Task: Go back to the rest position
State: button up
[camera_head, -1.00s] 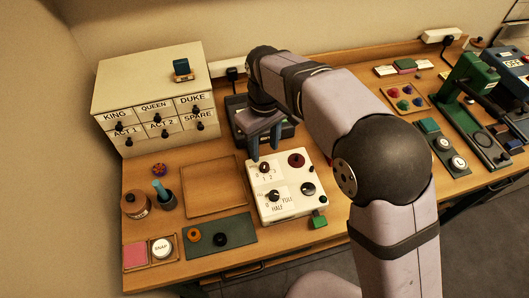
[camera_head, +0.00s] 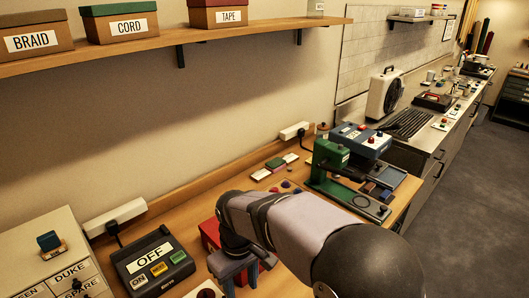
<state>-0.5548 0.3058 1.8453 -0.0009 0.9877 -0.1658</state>
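My arm reaches in from the lower right and hides part of the table. A red block-like thing (camera_head: 210,234) shows just behind the gripper.
A white drawer cabinet (camera_head: 38,248) with a small blue-green stamp-like thing (camera_head: 48,241) stands at the left. A green press (camera_head: 328,165) and a blue device (camera_head: 362,140) stand at the back right. A shelf (camera_head: 130,55) holds labelled boxes above.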

jog(key=s+d+f+m, duration=0.2)
jog(key=s+d+m, duration=0.2)
jog(key=d, duration=0.6)
jog(key=s+d+f+m, duration=0.2)
jog(key=s+d+m, duration=0.2)
jog(key=s+d, duration=0.3)
jog(key=d, duration=0.4)
jog(key=shift+s, duration=0.4)
jog(key=shift+a, duration=0.1)
dwell(1.1)
